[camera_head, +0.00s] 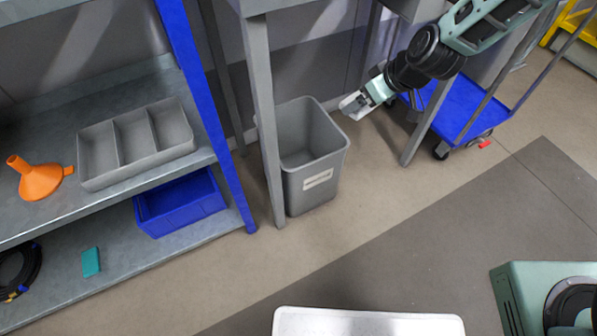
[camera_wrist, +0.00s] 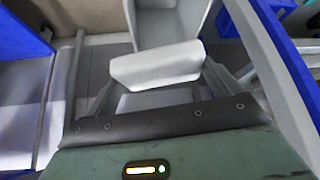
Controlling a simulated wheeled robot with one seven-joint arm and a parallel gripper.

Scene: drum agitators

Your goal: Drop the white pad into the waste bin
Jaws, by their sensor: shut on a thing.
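The waste bin (camera_head: 315,180) is a grey, open-topped box with a pale label, standing on the floor beside a grey table leg. My gripper (camera_head: 356,104) is just right of the bin's upper right rim in the head view. In the wrist view my gripper (camera_wrist: 157,72) is shut on the white pad (camera_wrist: 155,66), which lies across between the two fingers. The pad also shows as a small pale piece at the gripper tip in the head view (camera_head: 353,102). Beyond the pad, part of the bin (camera_wrist: 168,25) shows in the wrist view. The bin's floor is partly hidden.
A grey table leg (camera_head: 262,120) and a blue shelf post (camera_head: 205,110) stand left of the bin. A blue cart (camera_head: 465,105) is at the right. The shelves hold a grey divided tray (camera_head: 118,143), an orange funnel (camera_head: 38,180) and a blue box (camera_head: 180,205).

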